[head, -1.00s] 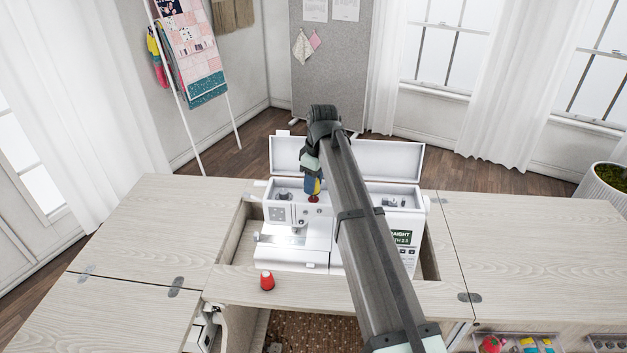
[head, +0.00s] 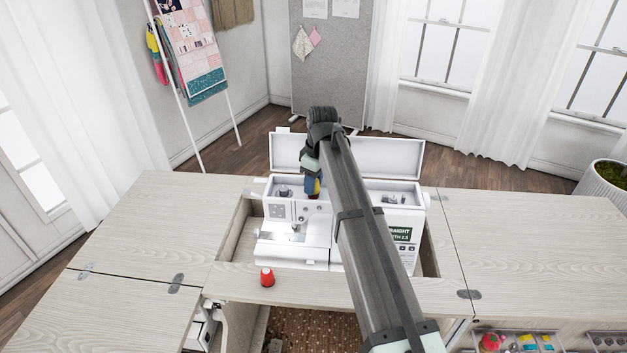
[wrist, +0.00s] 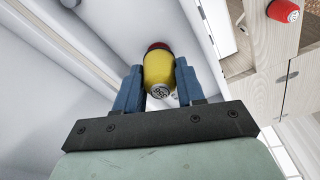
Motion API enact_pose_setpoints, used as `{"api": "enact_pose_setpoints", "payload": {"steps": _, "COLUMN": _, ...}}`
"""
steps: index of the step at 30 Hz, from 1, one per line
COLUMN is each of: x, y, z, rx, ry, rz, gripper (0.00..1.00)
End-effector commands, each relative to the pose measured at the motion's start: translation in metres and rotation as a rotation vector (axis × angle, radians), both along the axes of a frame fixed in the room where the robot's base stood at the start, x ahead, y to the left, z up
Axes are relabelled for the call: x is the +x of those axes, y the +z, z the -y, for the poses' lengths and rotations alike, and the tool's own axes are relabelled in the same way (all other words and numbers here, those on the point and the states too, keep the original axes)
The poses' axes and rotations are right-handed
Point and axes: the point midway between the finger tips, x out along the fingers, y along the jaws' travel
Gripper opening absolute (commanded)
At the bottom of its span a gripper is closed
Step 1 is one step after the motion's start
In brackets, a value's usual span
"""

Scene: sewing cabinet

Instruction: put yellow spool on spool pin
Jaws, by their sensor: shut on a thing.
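The yellow spool (wrist: 159,72) is between the blue fingers of my gripper (wrist: 160,84) in the wrist view, with a printed end toward the camera. A dark red part (wrist: 158,47) shows at its far end; I cannot tell whether it belongs to the spool. In the head view my gripper (head: 312,186) points down into the open top of the white sewing machine (head: 290,212), a little left of my arm. The spool pin is not clearly seen; the gripper and spool hide the spot under them.
The machine's raised lid (head: 385,160) stands behind the gripper. A red spool (head: 267,277) stands on the front strip of the cabinet top (head: 130,225). The cabinet top is clear to the left and right. Drawers with sewing items are at the lower right.

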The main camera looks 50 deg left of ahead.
Motion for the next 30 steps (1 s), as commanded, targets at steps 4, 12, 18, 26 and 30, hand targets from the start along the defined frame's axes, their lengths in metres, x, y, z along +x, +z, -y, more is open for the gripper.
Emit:
{"api": "enact_pose_setpoints", "payload": {"steps": 4, "x": 0.000, "y": 0.000, "z": 0.000, "rx": 0.000, "ry": 0.000, "rz": 0.000, "gripper": 0.10}}
{"api": "enact_pose_setpoints", "payload": {"steps": 12, "x": 0.000, "y": 0.000, "z": 0.000, "rx": 0.000, "ry": 0.000, "rz": 0.000, "gripper": 0.55}}
{"api": "enact_pose_setpoints", "payload": {"steps": 18, "x": 0.000, "y": 0.000, "z": 0.000, "rx": 0.000, "ry": 0.000, "rz": 0.000, "gripper": 0.68}}
{"api": "enact_pose_setpoints", "payload": {"steps": 26, "x": 0.000, "y": 0.003, "z": 0.000, "rx": 0.000, "ry": 0.000, "rz": 0.000, "gripper": 0.68}}
{"api": "enact_pose_setpoints", "payload": {"steps": 30, "x": 0.001, "y": 0.016, "z": 0.001, "rx": 0.001, "ry": 0.000, "rz": 0.001, "gripper": 0.68}}
